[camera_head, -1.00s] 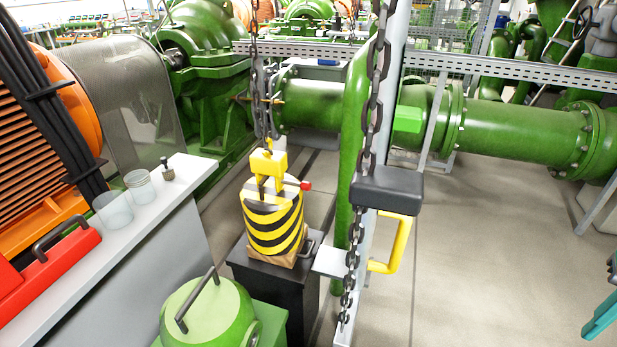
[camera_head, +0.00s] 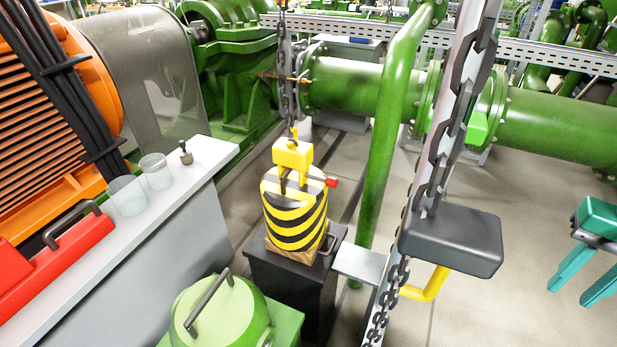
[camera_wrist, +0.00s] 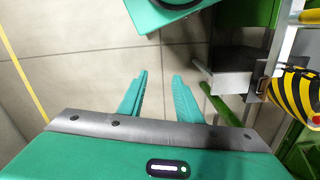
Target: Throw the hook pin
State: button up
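A black-and-yellow striped load (camera_head: 297,215) hangs or rests under a yellow hook block (camera_head: 292,155) on a chain; it also shows at the right edge of the wrist view (camera_wrist: 294,92). A small red knob (camera_head: 332,181), possibly the hook pin's end, sticks out at the load's upper right. The load sits on a brown block over a black pedestal (camera_head: 290,285). My gripper (camera_head: 570,296) is at the far right of the head view, well apart from the load. In the wrist view my gripper's (camera_wrist: 159,75) two teal fingers are apart with only floor between them.
A grey post with a chain and a black box (camera_head: 450,240) with a yellow handle stands between my gripper and the load. A green pipe (camera_head: 390,130) rises behind. A bench (camera_head: 150,245) with jars and a red case is at left. Open floor lies right.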

jog(key=shift+o, duration=1.1)
jog(key=shift+w+a, duration=0.1)
jog(key=n+t+y, duration=0.6)
jog(key=n+y, duration=1.1)
send_near(318, 187)
notch_tip(318, 187, up, 3)
jog(key=x, duration=0.9)
jog(key=shift+a, duration=0.4)
